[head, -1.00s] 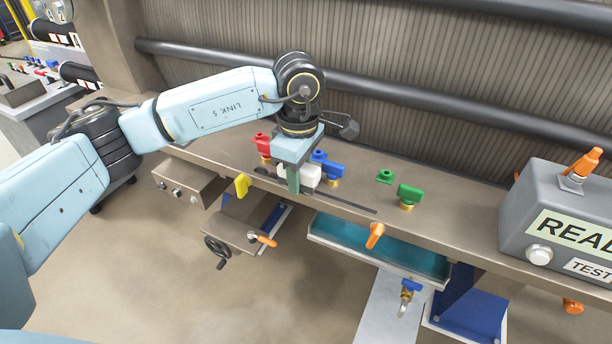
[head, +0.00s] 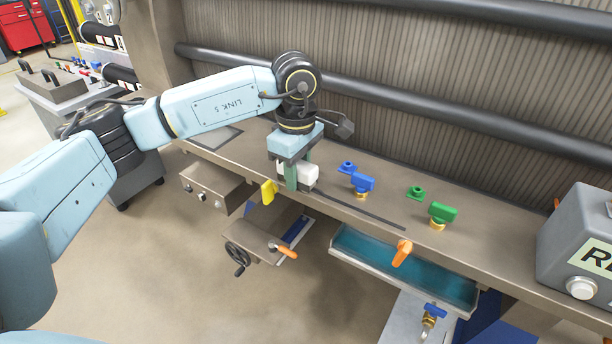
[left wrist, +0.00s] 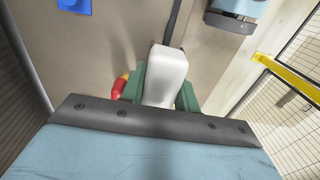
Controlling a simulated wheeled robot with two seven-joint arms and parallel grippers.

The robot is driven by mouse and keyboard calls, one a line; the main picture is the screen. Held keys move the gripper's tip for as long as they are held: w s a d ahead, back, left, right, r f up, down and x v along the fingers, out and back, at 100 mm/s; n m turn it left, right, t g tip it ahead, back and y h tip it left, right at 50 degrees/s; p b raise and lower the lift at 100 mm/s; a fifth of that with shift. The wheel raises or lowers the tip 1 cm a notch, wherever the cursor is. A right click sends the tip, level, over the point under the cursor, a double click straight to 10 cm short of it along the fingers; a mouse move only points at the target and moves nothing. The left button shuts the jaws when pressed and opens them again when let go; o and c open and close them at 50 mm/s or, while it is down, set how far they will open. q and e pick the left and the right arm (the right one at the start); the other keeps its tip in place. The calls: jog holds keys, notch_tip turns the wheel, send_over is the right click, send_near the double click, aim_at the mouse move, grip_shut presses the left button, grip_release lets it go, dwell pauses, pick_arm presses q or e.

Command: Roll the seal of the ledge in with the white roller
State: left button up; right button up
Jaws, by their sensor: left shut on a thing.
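My left gripper (head: 292,178) is shut on the white roller (head: 308,172), low over the ledge (head: 330,189). In the left wrist view the white roller (left wrist: 165,75) sits between the green fingers. The seal is a thin dark strip (head: 365,211) along the ledge, running right from the roller. In the left wrist view the strip (left wrist: 173,22) leads up to the roller's far end. Whether the roller touches the seal cannot be told. My right gripper is not in view.
Behind the strip stand a blue valve (head: 362,184) and a green valve (head: 443,212). A red part (left wrist: 119,86) shows close beside one finger. A yellow handle (head: 268,192) and an orange handle (head: 402,253) are at the ledge's front edge. A grey box (head: 565,240) stands at right.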

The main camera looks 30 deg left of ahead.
pick_arm(q)
jog(key=shift+w+a, duration=0.1)
jog(key=shift+a, duration=1.7)
jog(key=shift+a, duration=0.1)
jog(key=shift+w+r, duration=0.15)
jog(key=shift+r, duration=0.45)
jog(key=r+p, duration=0.2)
jog(key=shift+a+r, duration=0.2)
jog(key=shift+r, duration=0.15)
jog(key=shift+d+r+p, duration=0.2)
jog(key=shift+r+p, duration=0.65)
jog(key=shift+r, duration=0.35)
jog(key=shift+f, duration=0.1)
